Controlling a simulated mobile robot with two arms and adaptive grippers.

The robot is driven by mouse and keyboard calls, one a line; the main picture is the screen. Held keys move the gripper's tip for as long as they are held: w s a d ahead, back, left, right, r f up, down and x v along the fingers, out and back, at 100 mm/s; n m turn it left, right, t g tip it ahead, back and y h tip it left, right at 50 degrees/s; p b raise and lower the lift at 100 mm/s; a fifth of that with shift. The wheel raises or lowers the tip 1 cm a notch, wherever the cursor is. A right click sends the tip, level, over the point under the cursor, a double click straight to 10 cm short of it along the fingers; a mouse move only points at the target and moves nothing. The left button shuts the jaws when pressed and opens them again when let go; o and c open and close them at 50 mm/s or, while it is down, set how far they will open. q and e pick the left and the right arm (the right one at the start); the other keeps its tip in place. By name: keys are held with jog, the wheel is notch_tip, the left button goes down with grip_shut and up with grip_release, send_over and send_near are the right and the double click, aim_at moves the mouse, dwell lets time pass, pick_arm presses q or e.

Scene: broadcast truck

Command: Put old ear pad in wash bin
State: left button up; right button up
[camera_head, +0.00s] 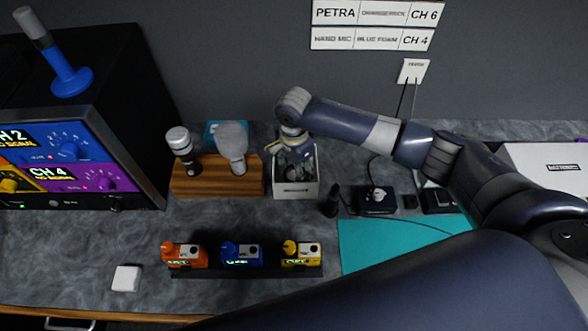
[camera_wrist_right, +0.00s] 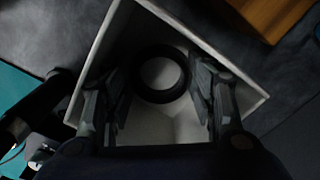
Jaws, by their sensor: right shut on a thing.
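My right gripper (camera_head: 292,160) points down into the bin's opening. In the right wrist view the old ear pad (camera_wrist_right: 160,73), a black ring, sits between the fingertips of my right gripper (camera_wrist_right: 160,80), which is shut on it. The bin's rim (camera_wrist_right: 222,57) surrounds the ring in that view. The gap between the ring and the bin floor cannot be judged. In the head view the gripper hides the ear pad. My left gripper is out of view.
A wooden stand (camera_head: 216,178) with two microphones stands left of the bin. A small black cylinder (camera_head: 330,201) and a black box (camera_head: 374,200) with a cable stand to its right. A rack of orange, blue and yellow packs (camera_head: 245,270) lies in front. A teal mat (camera_head: 390,240) lies front right.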

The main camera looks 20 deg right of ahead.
jog(key=shift+f, duration=0.3)
jog(key=shift+f, duration=0.1)
jog(key=o, duration=0.5)
notch_tip(320, 180, up, 12)
jog(key=b, duration=0.2)
dwell(0.6)
